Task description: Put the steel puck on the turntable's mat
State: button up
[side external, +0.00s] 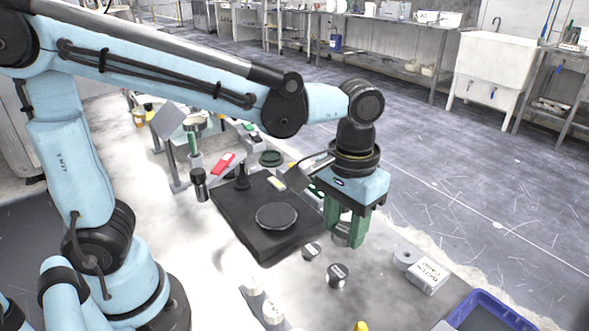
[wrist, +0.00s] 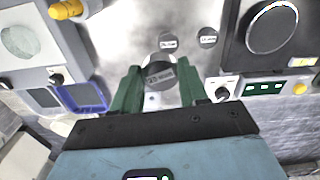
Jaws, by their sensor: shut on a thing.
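My gripper (side external: 345,238) has green fingers pointing down and is shut on a steel puck (side external: 341,234). In the wrist view the puck (wrist: 159,77) shows between the two fingertips (wrist: 159,70), with a dark label too small to read. The turntable's round dark mat (side external: 277,216) lies on a black base, left of my gripper in the side view. In the wrist view the mat (wrist: 271,26) is at the upper right, apart from the held puck. The fingers hide part of the puck, and its clearance above the table cannot be told.
Two similar labelled pucks, one nearer the base (side external: 311,251) and one in front (side external: 338,275), stand on the table. A white labelled box (side external: 428,276) and a blue tray (side external: 462,310) are at right. A dark post (side external: 242,177) rises behind the mat.

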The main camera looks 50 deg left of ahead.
jog(key=s+a+r+n, duration=0.3)
jog(key=s+a+n, duration=0.2)
jog(key=a, duration=0.4)
send_over(276, 215)
notch_tip(276, 215, down, 7)
jog(key=shift+f, duration=2.05)
jog(key=shift+f, duration=0.15)
jog(key=o, duration=1.2)
